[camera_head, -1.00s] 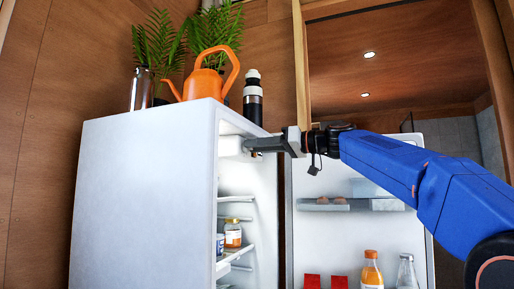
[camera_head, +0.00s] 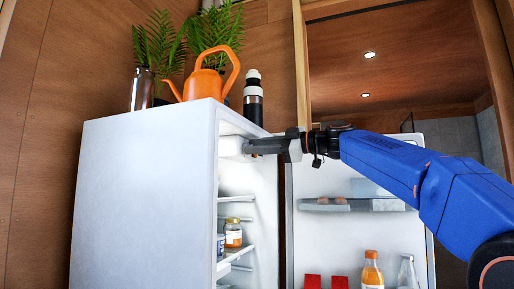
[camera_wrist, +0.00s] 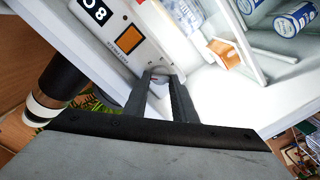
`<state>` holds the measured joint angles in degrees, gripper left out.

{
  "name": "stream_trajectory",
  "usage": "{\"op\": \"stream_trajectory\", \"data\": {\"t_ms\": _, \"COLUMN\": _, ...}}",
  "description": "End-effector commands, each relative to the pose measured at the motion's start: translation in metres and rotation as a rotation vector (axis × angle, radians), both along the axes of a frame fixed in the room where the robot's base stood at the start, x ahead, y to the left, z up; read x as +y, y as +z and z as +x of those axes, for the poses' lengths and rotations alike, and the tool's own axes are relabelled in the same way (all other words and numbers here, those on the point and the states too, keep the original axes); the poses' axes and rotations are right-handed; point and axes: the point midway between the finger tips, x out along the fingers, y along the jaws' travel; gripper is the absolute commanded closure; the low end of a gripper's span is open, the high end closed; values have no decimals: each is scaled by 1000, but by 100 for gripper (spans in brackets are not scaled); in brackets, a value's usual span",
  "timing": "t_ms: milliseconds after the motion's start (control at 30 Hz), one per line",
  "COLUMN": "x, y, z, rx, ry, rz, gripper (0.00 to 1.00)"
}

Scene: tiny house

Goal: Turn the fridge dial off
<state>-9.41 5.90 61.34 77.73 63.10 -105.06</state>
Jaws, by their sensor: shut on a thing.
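The white fridge (camera_head: 145,195) stands open, its door (camera_head: 345,240) swung out to the right. My gripper (camera_head: 247,146) reaches in from the right to the white control housing (camera_head: 230,146) under the fridge's top. In the wrist view, my gripper (camera_wrist: 161,82) is shut on the small pale round dial (camera_wrist: 160,75), with a finger on each side. The fingers hide much of the dial, and I cannot read its setting. The control panel (camera_wrist: 115,30) beside it has a black display (camera_wrist: 95,10) and an orange square (camera_wrist: 128,38).
On the fridge's top stand an orange watering can (camera_head: 205,82), a black-and-white bottle (camera_head: 253,98) and a metal vase (camera_head: 141,88) with a fern. Shelves inside hold jars (camera_head: 233,235). The door holds an orange bottle (camera_head: 372,272) and eggs. The open door stands below my arm.

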Motion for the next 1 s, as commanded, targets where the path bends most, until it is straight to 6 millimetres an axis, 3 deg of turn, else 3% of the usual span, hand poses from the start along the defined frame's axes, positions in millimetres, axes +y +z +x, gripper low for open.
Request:
{"op": "stream_trajectory", "data": {"t_ms": 600, "x": 1, "y": -4, "z": -1, "rx": -534, "ry": 2, "rz": -197, "gripper": 98}}
{"op": "stream_trajectory", "data": {"t_ms": 1000, "x": 1, "y": -5, "z": -1, "rx": -759, "ry": 4, "rz": -279, "gripper": 98}}
